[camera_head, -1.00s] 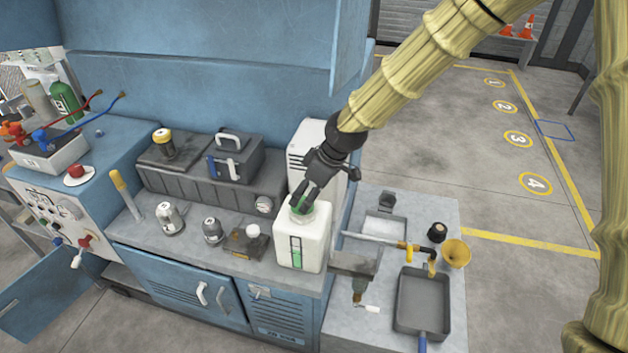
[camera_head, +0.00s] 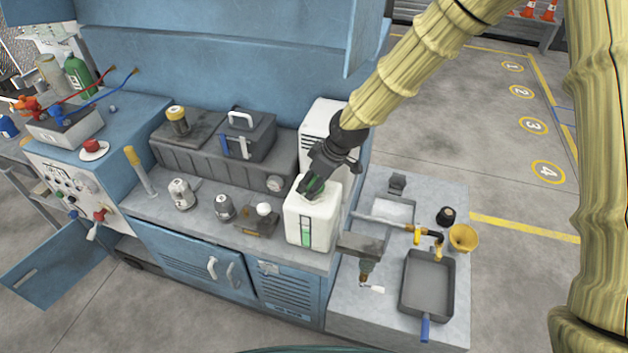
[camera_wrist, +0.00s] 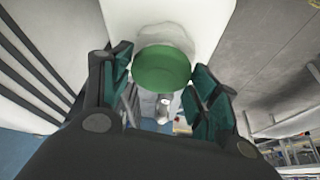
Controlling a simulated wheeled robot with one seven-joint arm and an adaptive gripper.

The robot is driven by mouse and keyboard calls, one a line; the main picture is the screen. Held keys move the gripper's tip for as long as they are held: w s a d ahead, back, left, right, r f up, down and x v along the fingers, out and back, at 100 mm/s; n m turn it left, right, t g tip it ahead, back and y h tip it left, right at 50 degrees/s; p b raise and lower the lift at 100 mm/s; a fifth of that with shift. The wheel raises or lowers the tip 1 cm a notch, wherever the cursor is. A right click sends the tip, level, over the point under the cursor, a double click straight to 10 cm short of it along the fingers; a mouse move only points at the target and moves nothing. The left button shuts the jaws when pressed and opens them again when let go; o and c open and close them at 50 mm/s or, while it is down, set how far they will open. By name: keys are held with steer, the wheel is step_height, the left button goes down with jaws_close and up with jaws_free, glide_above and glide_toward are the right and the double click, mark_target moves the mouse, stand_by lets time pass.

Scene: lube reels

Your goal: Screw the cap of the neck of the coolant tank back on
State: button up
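The coolant tank (camera_head: 325,222) is a white upright box with a green level strip on its front, standing at the right end of the bench. The green round cap (camera_wrist: 161,72) is at the tank's neck; in the wrist view it lies between my two fingers, their pads against its left and right sides. My gripper (camera_head: 310,188) points down at the tank's top from the upper right and looks closed on the cap. The tank's white top (camera_wrist: 200,20) shows behind the cap.
A white louvred unit (camera_head: 318,130) stands behind the tank. Left of it on the bench are a dark block with a white knob (camera_head: 257,218) and small metal canisters (camera_head: 182,194). A grey side table to the right holds a tray (camera_head: 427,283) and a yellow funnel (camera_head: 463,238).

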steer(key=c, duration=0.5)
steer(key=shift+f+m+b, duration=0.1)
steer(key=shift+m+b, duration=0.25)
steer(key=shift+m, duration=0.25)
steer(key=shift+m+t+h+b, duration=0.5)
steer(key=shift+m+t+h, duration=0.15)
steer(key=shift+m, duration=1.35)
steer(key=m+h, duration=0.1)
steer(key=m, duration=0.2)
steer(key=shift+s+a+m+t, duration=0.1)
steer(key=shift+m+t, duration=0.2)
steer(key=shift+t, duration=0.05)
steer(key=shift+a+m+h, duration=0.1)
steer(key=shift+m+h, duration=0.35)
steer(key=shift+m, duration=0.35)
steer(key=shift+r+p, duration=0.2)
steer(key=shift+p, duration=0.1)
